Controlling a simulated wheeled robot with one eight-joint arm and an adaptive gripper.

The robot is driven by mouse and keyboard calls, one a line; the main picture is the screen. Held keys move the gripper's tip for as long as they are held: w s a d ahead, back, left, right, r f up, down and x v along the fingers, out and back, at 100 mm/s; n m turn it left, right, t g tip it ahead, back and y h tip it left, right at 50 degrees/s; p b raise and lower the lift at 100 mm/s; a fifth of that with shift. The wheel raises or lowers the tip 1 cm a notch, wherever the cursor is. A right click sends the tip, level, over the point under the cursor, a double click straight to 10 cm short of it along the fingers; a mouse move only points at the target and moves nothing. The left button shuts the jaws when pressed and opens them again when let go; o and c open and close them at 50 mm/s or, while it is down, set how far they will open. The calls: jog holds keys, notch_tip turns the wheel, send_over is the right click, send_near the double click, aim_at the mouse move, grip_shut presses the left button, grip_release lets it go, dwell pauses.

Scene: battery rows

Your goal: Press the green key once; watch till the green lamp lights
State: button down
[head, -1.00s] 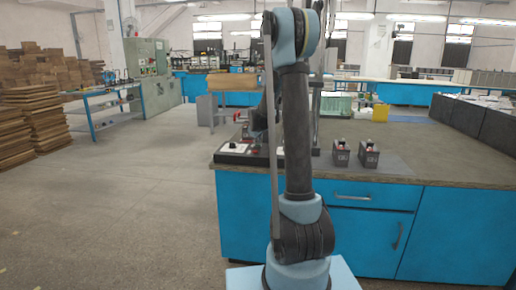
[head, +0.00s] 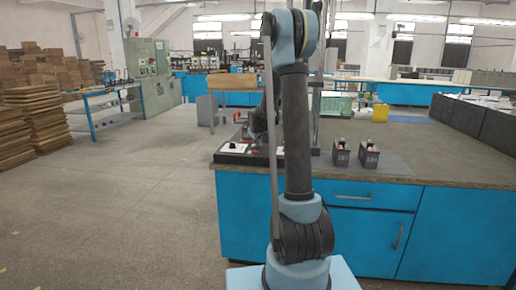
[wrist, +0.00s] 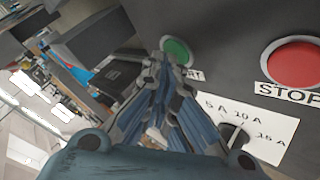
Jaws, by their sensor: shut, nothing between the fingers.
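The green key (wrist: 177,50) is a round button on a grey panel in the wrist view, with a partly covered label below it. My gripper (wrist: 160,66) is shut and empty. Its fingertips are at the key's lower left edge and overlap it in the picture; I cannot tell whether they touch it. In the head view the panel unit (head: 234,149) sits at the near left corner of the bench, and my arm hides my fingertips and the key. I cannot make out a green lamp in either view.
A large red STOP button (wrist: 294,64) is right of the green key. A black dial (wrist: 234,134) marked 5 A, 10 A and 15 A is below. Two dark batteries (head: 341,154) (head: 369,155) stand on the bench, right of my arm.

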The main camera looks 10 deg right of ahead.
dwell(0.5)
jog(key=shift+r, duration=0.75)
jog(key=shift+r, duration=2.5)
